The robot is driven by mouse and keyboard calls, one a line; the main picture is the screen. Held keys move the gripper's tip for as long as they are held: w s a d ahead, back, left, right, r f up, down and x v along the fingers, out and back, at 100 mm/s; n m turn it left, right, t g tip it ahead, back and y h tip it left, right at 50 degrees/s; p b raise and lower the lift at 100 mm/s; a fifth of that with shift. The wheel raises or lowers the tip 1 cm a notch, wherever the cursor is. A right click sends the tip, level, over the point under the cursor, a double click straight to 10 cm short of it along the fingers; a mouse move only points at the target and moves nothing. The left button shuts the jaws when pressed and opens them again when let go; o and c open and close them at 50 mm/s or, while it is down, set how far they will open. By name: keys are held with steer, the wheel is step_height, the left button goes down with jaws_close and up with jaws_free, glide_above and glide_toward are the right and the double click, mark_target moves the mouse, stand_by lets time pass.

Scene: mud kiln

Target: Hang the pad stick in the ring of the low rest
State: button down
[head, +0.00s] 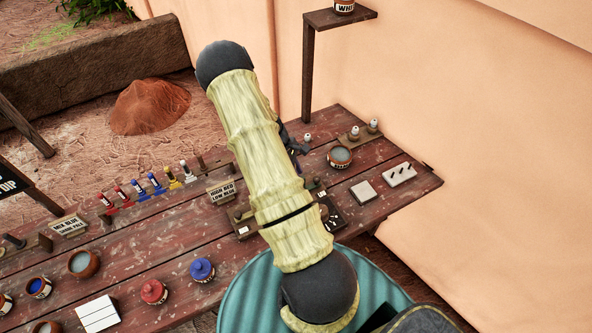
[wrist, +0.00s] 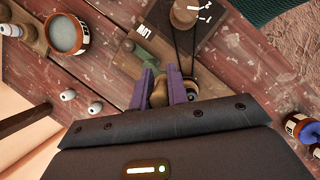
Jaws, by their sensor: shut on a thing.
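My gripper (wrist: 169,82) shows in the wrist view with its two purple fingers close together, shut on a tan piece (wrist: 158,94) that I take for the pad stick. Most of the stick is hidden by the fingers and wrist housing, so its lower end cannot be made out. A green block (wrist: 150,55) is beside the fingers. Thin dark lines run from the board towards the fingers; I cannot tell whether the stick is in the ring.
A bowl of grey liquid (wrist: 66,35) stands at left in the wrist view. On the plank table in the head view are a red pot (head: 153,291), a blue pot (head: 202,269), a sign (head: 222,191) and a white pegged block (head: 400,174). A wall (head: 480,190) borders the right.

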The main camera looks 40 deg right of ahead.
steer(key=shift+f+b, duration=0.6)
steer(key=shift+f, duration=0.2)
stand_by(0.5)
steer(key=c, duration=0.8)
jaws_free()
steer(key=shift+r, duration=0.15)
steer(key=shift+r+p, duration=2.5)
steer(key=shift+r, duration=1.15)
